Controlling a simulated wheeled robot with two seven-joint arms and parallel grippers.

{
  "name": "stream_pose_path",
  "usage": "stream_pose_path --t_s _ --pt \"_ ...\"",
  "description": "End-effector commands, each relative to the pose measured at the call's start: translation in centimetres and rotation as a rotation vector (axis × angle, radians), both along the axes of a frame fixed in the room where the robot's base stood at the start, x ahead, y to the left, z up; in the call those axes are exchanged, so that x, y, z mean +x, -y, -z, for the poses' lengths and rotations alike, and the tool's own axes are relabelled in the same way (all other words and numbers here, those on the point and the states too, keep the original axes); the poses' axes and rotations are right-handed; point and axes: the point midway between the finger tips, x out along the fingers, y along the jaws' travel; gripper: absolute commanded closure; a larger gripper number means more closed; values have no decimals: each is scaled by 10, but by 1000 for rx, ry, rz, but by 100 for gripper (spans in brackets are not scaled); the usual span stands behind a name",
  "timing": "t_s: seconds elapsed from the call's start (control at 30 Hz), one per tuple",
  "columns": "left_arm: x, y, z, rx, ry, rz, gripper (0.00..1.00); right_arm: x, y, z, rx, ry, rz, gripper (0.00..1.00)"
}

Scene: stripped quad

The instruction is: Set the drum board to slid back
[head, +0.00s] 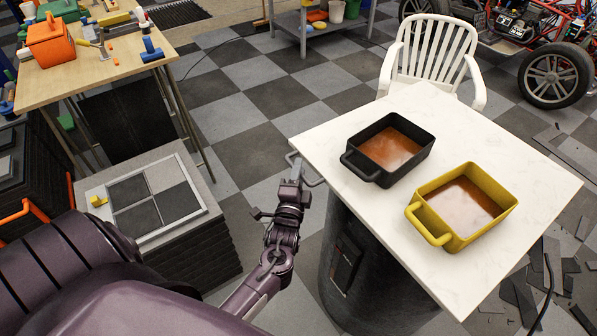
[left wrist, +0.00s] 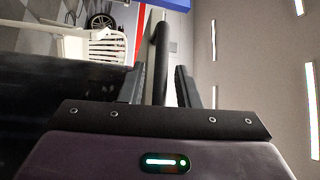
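The drum board is a white marbled slab (head: 440,235) on top of a black drum (head: 375,265), with the drum's upper left side showing below the slab's left edge. A dark bar handle (head: 316,183) sticks out at the board's left edge. My left gripper (head: 295,168) is at this handle. In the left wrist view the dark bar (left wrist: 161,60) stands between the two fingertips (left wrist: 160,85), with a gap visible on its right side, so the fingers look open around it. Contact cannot be told. My right gripper is in neither view.
A black pan (head: 388,150) and a yellow pan (head: 462,205), both holding brown liquid, stand on the board. A white chair (head: 432,50) is close behind it. A low block with a framed panel (head: 148,200) and a wooden workbench (head: 100,72) are at left.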

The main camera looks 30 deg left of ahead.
Motion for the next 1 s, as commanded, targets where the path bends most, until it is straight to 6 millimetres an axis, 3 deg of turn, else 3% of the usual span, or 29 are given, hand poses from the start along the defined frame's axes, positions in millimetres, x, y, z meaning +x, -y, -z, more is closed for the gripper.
stream_pose_path --t_s 0.03,0.2,0.47,0.77,1.0 --pt "0 0 0 0 0 0 78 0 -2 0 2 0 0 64" --pt "0 0 0 0 0 0 100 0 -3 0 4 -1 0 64" --pt "0 1 0 0 0 0 100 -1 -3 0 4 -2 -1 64" --pt "40 17 1 -2 3 2 100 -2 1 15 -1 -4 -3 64" --pt "45 20 0 -1 -1 2 100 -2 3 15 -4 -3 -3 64"
